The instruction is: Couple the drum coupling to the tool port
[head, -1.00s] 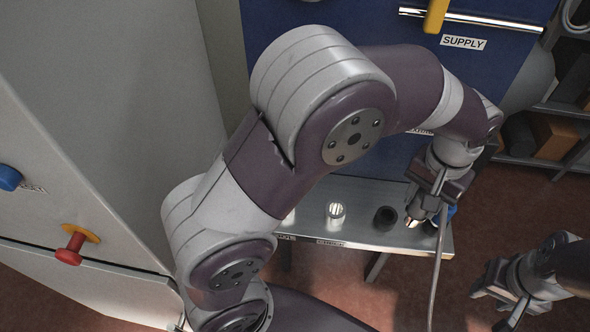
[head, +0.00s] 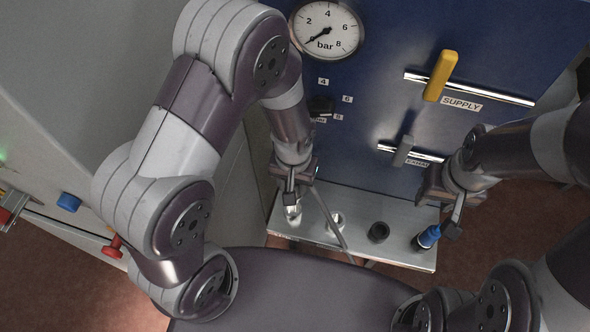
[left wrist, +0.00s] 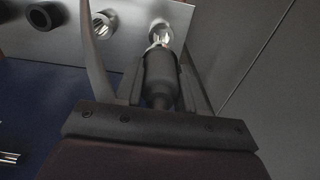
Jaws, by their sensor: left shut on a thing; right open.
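My left gripper (head: 292,190) is shut on a dark cylindrical coupling (left wrist: 160,75) with a bright metal tip. I take it for the drum coupling. It is over the left end of the metal shelf (head: 357,240). In the left wrist view its tip lines up with a bright metal port (left wrist: 162,31); whether it is seated or just short of it I cannot tell. A second metal port (head: 336,221) is to its right. Which one is the tool port I cannot read. My right gripper (head: 452,217) is open, beside a blue coupling (head: 428,237) at the shelf's right end.
A dark ring-shaped port (head: 378,232) sits between the second metal port and the blue coupling. A grey hose (head: 328,220) crosses in front of the shelf. The blue panel behind bears a gauge (head: 326,30), a yellow handle (head: 441,75) and a grey handle (head: 403,151).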

